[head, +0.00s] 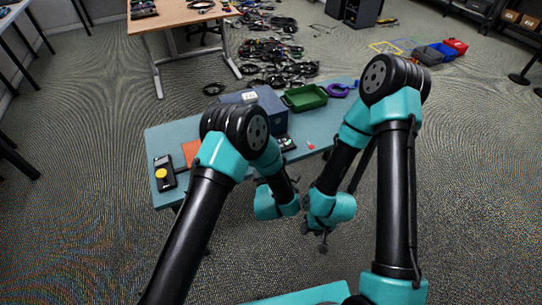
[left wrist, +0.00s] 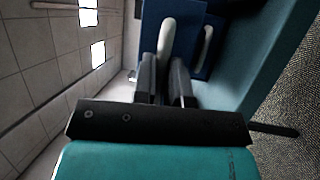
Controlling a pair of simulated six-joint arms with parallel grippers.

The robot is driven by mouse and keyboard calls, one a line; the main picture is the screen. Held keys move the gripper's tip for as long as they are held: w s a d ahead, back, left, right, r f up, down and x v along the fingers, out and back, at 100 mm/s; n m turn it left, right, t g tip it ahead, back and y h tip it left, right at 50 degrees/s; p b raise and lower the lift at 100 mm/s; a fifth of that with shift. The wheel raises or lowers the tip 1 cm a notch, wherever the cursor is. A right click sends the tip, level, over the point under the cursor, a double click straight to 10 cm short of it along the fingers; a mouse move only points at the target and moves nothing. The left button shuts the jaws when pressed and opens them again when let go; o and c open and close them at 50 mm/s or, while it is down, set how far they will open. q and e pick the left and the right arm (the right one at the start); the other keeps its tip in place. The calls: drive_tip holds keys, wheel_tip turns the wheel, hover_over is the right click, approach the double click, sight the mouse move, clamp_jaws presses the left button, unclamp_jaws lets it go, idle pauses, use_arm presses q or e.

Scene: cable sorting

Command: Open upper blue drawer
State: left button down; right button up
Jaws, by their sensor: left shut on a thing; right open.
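The blue drawer cabinet (head: 268,97) stands on the teal table, partly hidden behind my left arm in the head view. In the left wrist view, its blue front (left wrist: 188,30) shows close up with two pale handles. My left gripper (left wrist: 165,72) is shut on the pale handle (left wrist: 167,38) at the left of the pair, on the side of the ceiling lights. The other handle (left wrist: 207,45) is free. How far the drawer stands out cannot be told. My left fingertips are hidden in the head view. My right gripper (head: 323,241) is open and empty, hanging low before the table.
A black box with a yellow button (head: 162,174) sits at the table's left end. An orange pad (head: 191,152) lies near it. Cables cover the floor behind.

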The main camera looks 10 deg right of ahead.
use_arm(q)
drive_tip(key=c, duration=1.2)
unclamp_jaws()
drive_tip(key=shift+o, duration=0.2)
drive_tip(key=v, duration=1.2)
drive_tip(key=shift+w+a+f, duration=0.1)
drive_tip(key=shift+a+f, duration=0.05)
drive_tip(key=w+a+f+m+g+y, duration=0.1)
drive_tip(key=w+a+f+m+g, duration=0.15)
drive_tip(key=a+f+g, duration=0.4)
drive_tip(key=w+a+f+m+g, duration=0.1)
drive_tip(key=a+f+m+g, duration=0.15)
drive_tip(key=a, duration=0.75)
drive_tip(key=s+a+f+m+g+h, duration=0.1)
drive_tip(key=s+a+f+m+g, duration=0.1)
drive_tip(key=s+a+m+g, duration=0.6)
drive_tip(key=s+a+g, duration=0.1)
drive_tip(key=s+a, duration=0.6)
drive_tip(key=shift+s+g, duration=0.3)
drive_tip(key=shift+f, duration=0.1)
